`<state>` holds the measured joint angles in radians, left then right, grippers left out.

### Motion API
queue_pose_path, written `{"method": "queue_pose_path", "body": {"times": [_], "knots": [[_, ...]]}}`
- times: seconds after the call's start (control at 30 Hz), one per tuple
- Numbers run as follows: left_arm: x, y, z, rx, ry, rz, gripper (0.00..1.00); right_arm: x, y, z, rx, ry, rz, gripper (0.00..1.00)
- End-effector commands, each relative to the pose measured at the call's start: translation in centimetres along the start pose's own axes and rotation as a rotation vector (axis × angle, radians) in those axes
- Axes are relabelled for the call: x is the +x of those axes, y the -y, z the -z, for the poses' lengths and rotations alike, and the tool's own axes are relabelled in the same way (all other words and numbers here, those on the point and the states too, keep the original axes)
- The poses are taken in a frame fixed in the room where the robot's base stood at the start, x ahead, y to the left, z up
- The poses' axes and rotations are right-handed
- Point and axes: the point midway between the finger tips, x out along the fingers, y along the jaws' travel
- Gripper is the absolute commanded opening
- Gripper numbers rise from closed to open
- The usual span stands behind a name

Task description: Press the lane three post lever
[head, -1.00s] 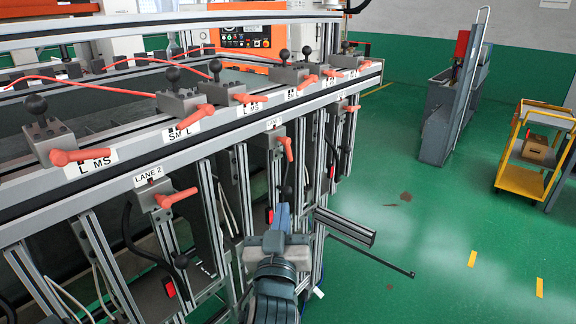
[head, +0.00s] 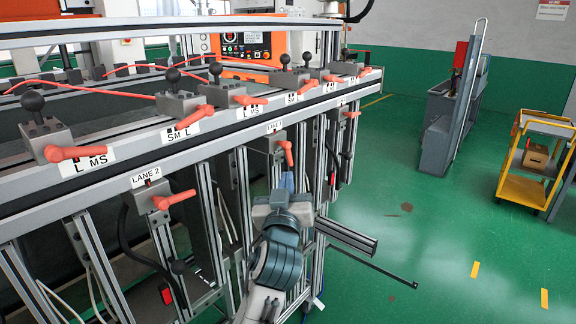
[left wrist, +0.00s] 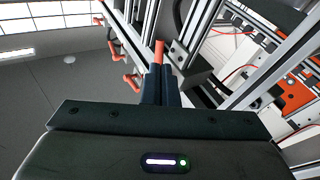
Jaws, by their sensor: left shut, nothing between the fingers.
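The lane three post lever (head: 286,152) is a red handle on a grey block on the middle post, under a small white label (head: 275,127) whose text is hard to read. The handle points down. My left gripper (head: 287,181) is shut and empty, with its fingertips just below the handle in the head view. In the left wrist view the shut fingers (left wrist: 161,72) point at a red handle (left wrist: 159,48), its end right at their tips. I cannot tell whether they touch. My right gripper is not in view.
The lane 2 lever (head: 175,199) sits on a post to the left. Several red levers with black knobs line the rail (head: 215,125) above. A metal bar (head: 345,235) sticks out right of my arm. Green floor (head: 430,200) is open to the right.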

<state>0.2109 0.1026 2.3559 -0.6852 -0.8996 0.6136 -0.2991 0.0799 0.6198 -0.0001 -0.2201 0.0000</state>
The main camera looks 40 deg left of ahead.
Motion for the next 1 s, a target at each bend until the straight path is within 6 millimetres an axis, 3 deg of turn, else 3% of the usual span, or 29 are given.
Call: {"method": "queue_pose_path", "body": {"times": [0.1,0.3,0.77,1.0], "knots": [[2.1,-0.1,0.5,0.004,0.0,0.0,0.0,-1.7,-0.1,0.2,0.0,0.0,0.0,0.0],[3.8,0.0,0.2,0.0,0.0,-0.001,0.0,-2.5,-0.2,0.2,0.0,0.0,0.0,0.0],[4.0,0.0,-0.1,-0.001,-0.001,-0.001,0.0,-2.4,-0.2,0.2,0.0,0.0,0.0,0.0],[4.0,0.0,-0.6,-0.017,-0.024,0.0,0.0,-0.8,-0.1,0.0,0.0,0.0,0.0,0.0]]}}
